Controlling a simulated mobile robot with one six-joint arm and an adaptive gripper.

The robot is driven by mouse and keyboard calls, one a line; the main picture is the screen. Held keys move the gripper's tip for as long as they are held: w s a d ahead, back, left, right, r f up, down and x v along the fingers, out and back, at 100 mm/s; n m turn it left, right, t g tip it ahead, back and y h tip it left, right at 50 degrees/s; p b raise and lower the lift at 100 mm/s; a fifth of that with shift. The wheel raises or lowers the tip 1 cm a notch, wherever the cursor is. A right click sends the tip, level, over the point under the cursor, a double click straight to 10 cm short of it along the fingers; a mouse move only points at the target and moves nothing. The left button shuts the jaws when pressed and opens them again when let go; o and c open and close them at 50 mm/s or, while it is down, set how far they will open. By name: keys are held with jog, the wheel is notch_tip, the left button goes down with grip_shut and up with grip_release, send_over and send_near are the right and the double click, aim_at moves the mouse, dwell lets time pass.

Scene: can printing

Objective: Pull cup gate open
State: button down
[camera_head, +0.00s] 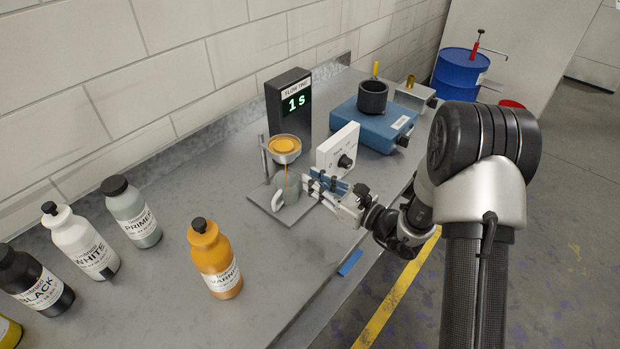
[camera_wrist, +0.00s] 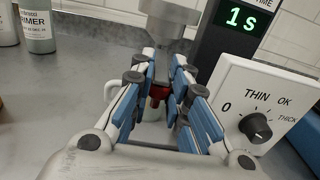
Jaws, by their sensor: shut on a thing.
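The flow cup (camera_head: 284,146) holds orange liquid and sits on a stand. A thin orange stream runs down from it towards a mug (camera_head: 291,188) below. In the wrist view the cup's grey metal underside (camera_wrist: 170,14) is at the top. My gripper (camera_head: 313,184) is beneath the cup at its right side, with blue-padded fingers around a red piece, the cup gate (camera_wrist: 158,93). The fingers are shut on it and partly hide it. The mug's white handle (camera_wrist: 112,90) shows behind the left finger.
The flow timer (camera_head: 290,103) reads 1 s. A white dial panel (camera_head: 338,148) stands close to the right of my gripper. A blue device (camera_head: 375,128) stands behind it. An orange varnish bottle (camera_head: 213,262) and several other bottles stand at the left.

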jog(key=c, duration=1.5)
grip_release()
jog(key=shift+d, duration=0.1)
jog(key=v, duration=1.2)
jog(key=s+a+r+n+g+y, duration=0.1)
jog(key=s+a+r+n+g, duration=0.6)
jog(key=s+a+n, duration=0.15)
jog(key=s+r+n+g+h, duration=0.2)
jog(key=s+n+g+h, duration=0.25)
jog(key=s+n, duration=0.5)
jog(key=s+d+r+n+t+h, duration=0.1)
jog(key=s+d+n+h, duration=0.1)
jog(key=d+h, duration=0.1)
jog(key=s+d+r+n+t+h, duration=0.1)
jog(key=s+d+n+t+h, duration=0.1)
jog(key=d, duration=0.4)
jog(key=s+d+r+n+t+h, duration=0.2)
jog(key=s+d+n+h, duration=0.1)
jog(key=d+h, duration=0.1)
jog(key=shift+s+d+n+h, duration=0.1)
jog(key=shift+d+n+h, duration=0.2)
jog(key=shift+h, duration=0.55)
